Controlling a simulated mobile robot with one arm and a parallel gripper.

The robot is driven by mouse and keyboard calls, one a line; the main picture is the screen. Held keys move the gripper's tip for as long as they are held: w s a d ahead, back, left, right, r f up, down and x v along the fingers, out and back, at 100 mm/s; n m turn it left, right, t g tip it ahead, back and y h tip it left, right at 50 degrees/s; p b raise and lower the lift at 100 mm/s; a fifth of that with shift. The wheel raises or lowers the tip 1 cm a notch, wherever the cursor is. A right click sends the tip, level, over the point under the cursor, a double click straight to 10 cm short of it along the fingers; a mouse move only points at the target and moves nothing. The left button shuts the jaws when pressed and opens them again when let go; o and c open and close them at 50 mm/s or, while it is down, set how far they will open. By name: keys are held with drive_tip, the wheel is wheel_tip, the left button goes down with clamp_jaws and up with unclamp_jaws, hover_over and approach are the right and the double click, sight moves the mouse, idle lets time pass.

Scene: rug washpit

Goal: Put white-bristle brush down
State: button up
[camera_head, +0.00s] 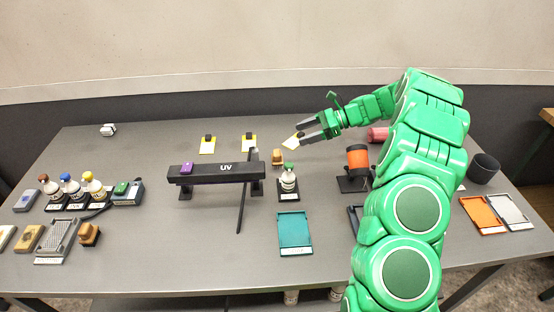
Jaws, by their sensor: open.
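My gripper (304,133) is at the back middle of the grey table, with its two dark fingers apart and nothing clearly seen between them. A pale yellow card-like piece (292,143) shows just beside and below the fingertips, partly hidden by them. A small tan wooden brush-like block (278,157) stands on the table a little to the front left of the gripper, apart from it. A similar tan block (88,234) stands at the left front. Both are too small for me to tell the bristle colour, so I cannot say which is the white-bristle brush.
A black UV bar (216,173) stands left of centre, with two yellow cards (208,146) behind it. A green-capped bottle (288,183), a teal tray (294,231) and an orange cylinder (357,159) are nearer my arm. Several bottles crowd the left. The back left is mostly clear.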

wheel_tip(320, 180, up, 3)
drive_tip(key=n+h, duration=1.4)
drive_tip(key=n, duration=0.4)
approach(277, 150)
drive_tip(key=shift+s+d+f, duration=0.1)
drive_tip(key=shift+s+d, duration=0.25)
drive_tip(key=shift+d, duration=0.15)
drive_tip(key=shift+y, duration=0.3)
wheel_tip(277, 150, down, 7)
drive_tip(key=shift+r, duration=0.1)
drive_tip(key=shift+w+a+f, duration=0.15)
drive_tip(key=shift+f, duration=1.2)
drive_tip(key=shift+w+a+f, duration=0.1)
drive_tip(key=shift+a+f, duration=0.05)
drive_tip(key=shift+f, duration=1.2)
drive_tip(key=c, duration=1.3)
